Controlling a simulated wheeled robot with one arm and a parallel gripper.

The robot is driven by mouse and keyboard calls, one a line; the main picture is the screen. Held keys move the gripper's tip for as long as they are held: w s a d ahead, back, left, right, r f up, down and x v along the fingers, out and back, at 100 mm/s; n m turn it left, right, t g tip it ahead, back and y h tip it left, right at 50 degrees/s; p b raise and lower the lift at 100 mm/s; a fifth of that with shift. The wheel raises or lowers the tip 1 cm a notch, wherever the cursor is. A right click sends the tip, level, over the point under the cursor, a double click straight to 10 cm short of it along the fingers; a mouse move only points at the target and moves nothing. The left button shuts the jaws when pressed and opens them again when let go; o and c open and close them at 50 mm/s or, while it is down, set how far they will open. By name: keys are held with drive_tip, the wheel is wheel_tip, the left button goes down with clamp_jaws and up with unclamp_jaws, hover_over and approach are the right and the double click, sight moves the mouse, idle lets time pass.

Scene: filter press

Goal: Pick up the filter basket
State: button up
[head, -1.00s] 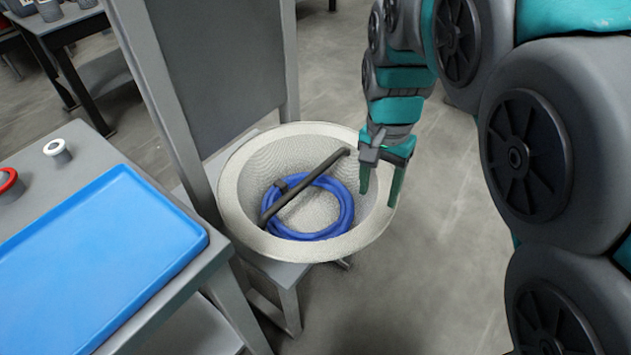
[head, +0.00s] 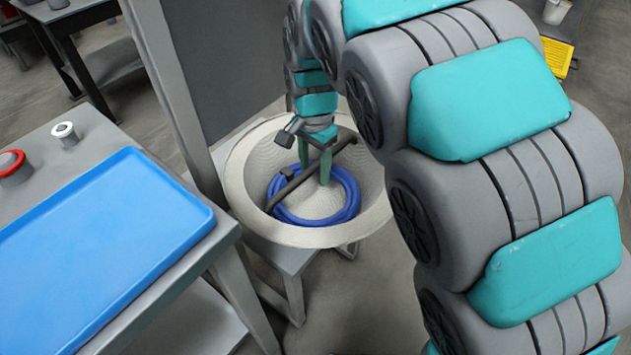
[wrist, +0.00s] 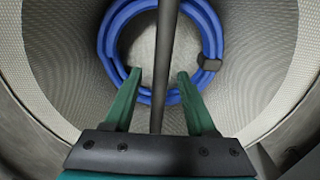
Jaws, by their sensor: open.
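The filter basket (head: 237,190) is a wide, pale mesh bowl resting on a grey stand; its mesh wall fills the wrist view (wrist: 58,70). A dark bar (head: 290,188) crosses the basket's opening at a slant; I cannot tell whether it is fixed to the basket. A coiled blue hose (head: 340,205) lies inside at the bottom, under the bar. My gripper (head: 315,172) is over the basket, pointing down, open. In the wrist view the bar (wrist: 165,60) runs between my two green fingers, with a gap on each side.
A grey table with a blue tray (head: 110,215), a red-rimmed pot (head: 12,167) and a white-topped pot (head: 65,133) stands at left. A grey upright panel (head: 215,55) rises close behind the basket. Floor is clear in front of the stand.

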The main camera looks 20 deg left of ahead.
wheel_tip(320, 180, down, 3)
drive_tip(key=shift+f, duration=0.15)
clamp_jaws()
idle(0.4)
idle(1.0)
